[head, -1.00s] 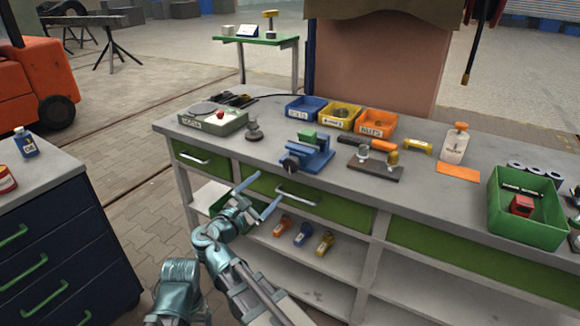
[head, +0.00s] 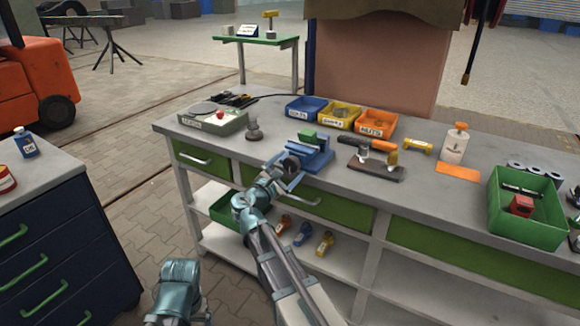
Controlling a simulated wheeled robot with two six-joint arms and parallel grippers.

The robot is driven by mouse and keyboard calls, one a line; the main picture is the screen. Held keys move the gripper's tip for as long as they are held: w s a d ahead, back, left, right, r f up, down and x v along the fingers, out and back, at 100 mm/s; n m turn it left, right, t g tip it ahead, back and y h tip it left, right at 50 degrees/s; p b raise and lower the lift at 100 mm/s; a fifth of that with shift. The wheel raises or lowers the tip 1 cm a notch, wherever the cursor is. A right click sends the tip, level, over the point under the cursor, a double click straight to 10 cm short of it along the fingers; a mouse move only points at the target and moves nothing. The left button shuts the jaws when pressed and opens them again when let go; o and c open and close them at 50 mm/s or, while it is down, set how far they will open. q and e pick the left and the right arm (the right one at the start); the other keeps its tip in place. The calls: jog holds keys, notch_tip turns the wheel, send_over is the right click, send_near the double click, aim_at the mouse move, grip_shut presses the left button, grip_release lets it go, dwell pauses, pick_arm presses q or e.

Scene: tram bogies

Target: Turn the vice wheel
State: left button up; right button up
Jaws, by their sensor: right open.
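The blue vice (head: 316,157) stands near the front edge of the grey workbench, with a green block (head: 308,136) in its jaws. Its dark vice wheel (head: 290,164) faces the front. My right gripper (head: 284,172) is open in front of the bench edge, its two fingers spread on either side of the wheel. I cannot tell whether the fingers touch the wheel. The gripper partly hides the wheel's lower side.
The bench (head: 435,186) also bears a grey tray (head: 232,124), blue, yellow and orange bins, a dark fixture plate (head: 376,172), a white bottle (head: 454,146) and a green crate (head: 519,229). A green drawer front (head: 330,209) is below the vice.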

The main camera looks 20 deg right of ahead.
jog(key=shift+w+d, duration=0.15)
jog(key=shift+d, duration=0.1)
jog(key=c, duration=1.4)
jog(key=shift+m, duration=0.4)
jog(key=m, duration=0.5)
jog(key=shift+m, duration=0.3)
jog(key=m, duration=0.5)
jog(key=shift+m, duration=0.4)
